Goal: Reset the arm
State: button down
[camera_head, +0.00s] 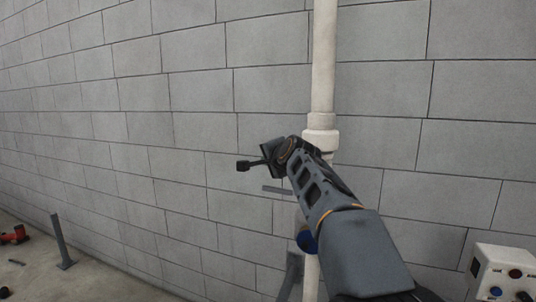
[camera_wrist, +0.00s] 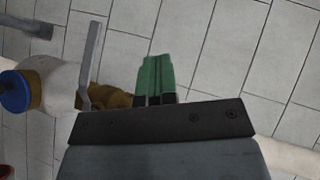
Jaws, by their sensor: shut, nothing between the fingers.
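My gripper (camera_head: 243,165) is at the end of my raised arm, in front of the block wall and just left of the white vertical pipe (camera_head: 323,60). In the wrist view its green fingertips (camera_wrist: 155,72) are together, with nothing between them. A grey bar (camera_wrist: 92,60) and a brownish fitting (camera_wrist: 112,96) lie to the left of the fingers there. No contact with them can be made out. My forearm hides part of the pipe in the head view.
A blue-capped part (camera_wrist: 15,90) on a white body is at the left of the wrist view. A white button box (camera_head: 503,272) is at lower right. A grey metal post (camera_head: 61,242) and a red object (camera_head: 14,235) are at lower left. The wall left of my gripper is bare.

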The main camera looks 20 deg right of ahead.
jog(key=s+a+f+n+g, duration=0.1)
jog(key=s+f+n+g, duration=0.2)
jog(key=f, duration=0.4)
jog(key=s+a+f+n+g, duration=0.2)
jog(key=s+f+n, duration=0.15)
jog(key=f, duration=0.35)
jog(key=s+a+f+n+g, duration=0.2)
jog(key=s+a+f+n, duration=0.1)
jog(key=s+f, duration=0.5)
jog(key=s+a+f+n+g, duration=0.3)
jog(key=s+f+n, duration=0.2)
jog(key=s, duration=0.8)
notch_tip(320, 180, down, 3)
jog(key=shift+s+a+r, duration=0.1)
jog(key=shift+s+a, duration=0.2)
jog(key=shift+a, duration=0.05)
jog(key=shift+d, duration=0.1)
